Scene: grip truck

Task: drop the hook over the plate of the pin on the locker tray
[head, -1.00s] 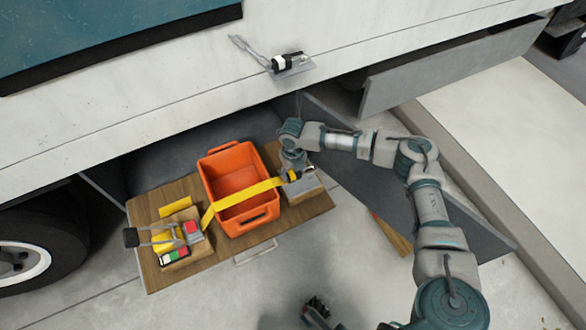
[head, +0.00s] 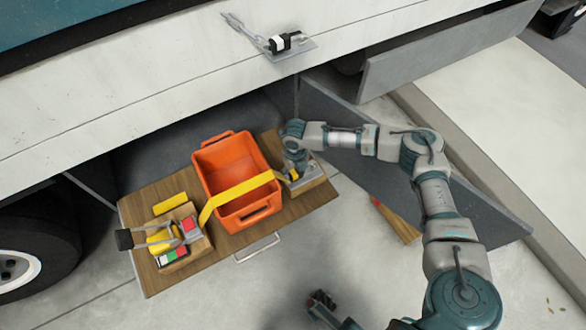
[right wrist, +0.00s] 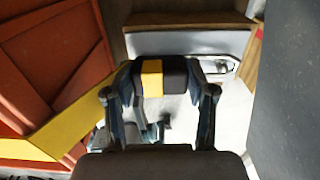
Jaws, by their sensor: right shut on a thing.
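My right gripper (head: 292,176) is at the right end of the wooden locker tray (head: 225,245), shut on the hook end of the yellow strap. In the right wrist view a yellow and black hook piece (right wrist: 160,76) sits between its fingers, above a pale metal plate (right wrist: 178,110). The plate (head: 306,177) also shows beside the gripper in the head view, on a wooden block. The pin is mostly hidden, and I cannot tell whether the hook touches it. The yellow strap (head: 243,188) runs across the orange crate (head: 213,190). My left gripper (head: 320,303) is low in the head view, its jaws unclear.
A ratchet with a yellow spool (head: 160,240) sits on a block at the tray's left end. A grey door panel (head: 470,215) stands open right of the tray. A latch (head: 285,43) is on the truck's side above. A wheel (head: 35,250) is at left.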

